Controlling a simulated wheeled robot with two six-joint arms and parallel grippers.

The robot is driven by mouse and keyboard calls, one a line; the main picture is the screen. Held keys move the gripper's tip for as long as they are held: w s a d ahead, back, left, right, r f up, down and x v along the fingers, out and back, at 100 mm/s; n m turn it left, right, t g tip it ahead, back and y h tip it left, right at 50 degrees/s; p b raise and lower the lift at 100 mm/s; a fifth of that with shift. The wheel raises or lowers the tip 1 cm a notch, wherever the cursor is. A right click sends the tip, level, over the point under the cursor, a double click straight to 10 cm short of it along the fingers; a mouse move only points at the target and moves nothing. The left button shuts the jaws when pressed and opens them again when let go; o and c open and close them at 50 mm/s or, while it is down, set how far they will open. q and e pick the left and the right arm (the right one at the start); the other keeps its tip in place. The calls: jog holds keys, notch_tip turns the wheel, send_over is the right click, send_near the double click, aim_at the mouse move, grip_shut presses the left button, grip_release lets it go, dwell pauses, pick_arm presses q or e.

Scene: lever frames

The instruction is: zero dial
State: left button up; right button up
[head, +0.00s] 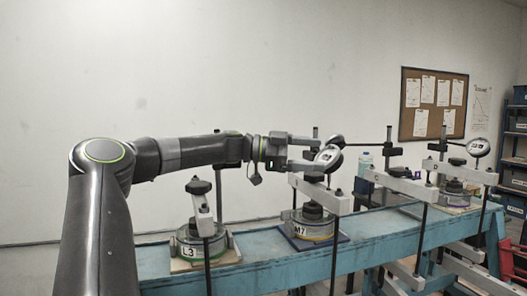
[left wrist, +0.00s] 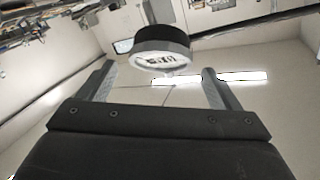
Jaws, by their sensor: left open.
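A round dial (head: 328,155) with a light face and dark body sits above the frame labelled M7 (head: 299,230). My left gripper (head: 314,153) comes in from the left and is open, its fingers beside the dial. In the left wrist view the dial (left wrist: 162,58) shows between and beyond the open fingers of my left gripper (left wrist: 160,72), its digits too small to read. I cannot tell whether the fingers touch it. A second dial (head: 478,147) stands at the far right. My right gripper is not in view.
A blue bench (head: 265,243) carries the lever frames. The frame labelled L3 (head: 188,252) stands at the left, with white lever beams (head: 322,195) and dark upright rods nearby. A clear bottle (head: 365,163) stands behind. Shelves with bins (head: 515,145) are at the right.

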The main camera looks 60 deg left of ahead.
pick_arm(q)
jog(key=b+v, duration=0.8)
jog(key=v, duration=0.3)
jog(key=shift+s+b, duration=0.2)
jog(key=shift+b, duration=0.2)
jog(key=shift+a, duration=0.1)
dwell(0.3)
